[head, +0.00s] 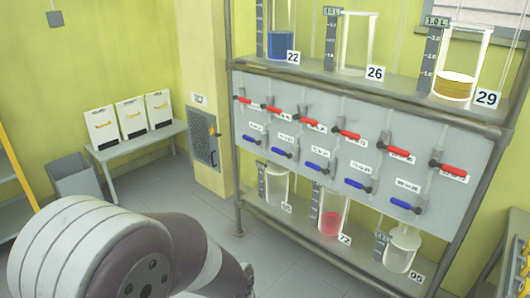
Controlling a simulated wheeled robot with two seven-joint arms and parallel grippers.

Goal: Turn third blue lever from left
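Several blue levers run in a slanting row along the lower part of a grey panel (300,120). Counted from the left, the third blue lever (314,167) sits below the middle of the panel, tilted down to the right. The first blue lever (250,140) and second blue lever (279,152) are to its left. The fourth blue lever (356,185) and the last blue lever (402,205) are to its right. A large part of my own arm fills the lower left, apart from the panel in the picture. Neither gripper shows.
Red levers, such as one red lever (307,121), line the panel above the blue ones. Glass vessels stand on the upper shelf (320,78) and below the panel. A side table (140,140) with white boxes and a grey bin (75,178) stand at left. Floor is open before the rack.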

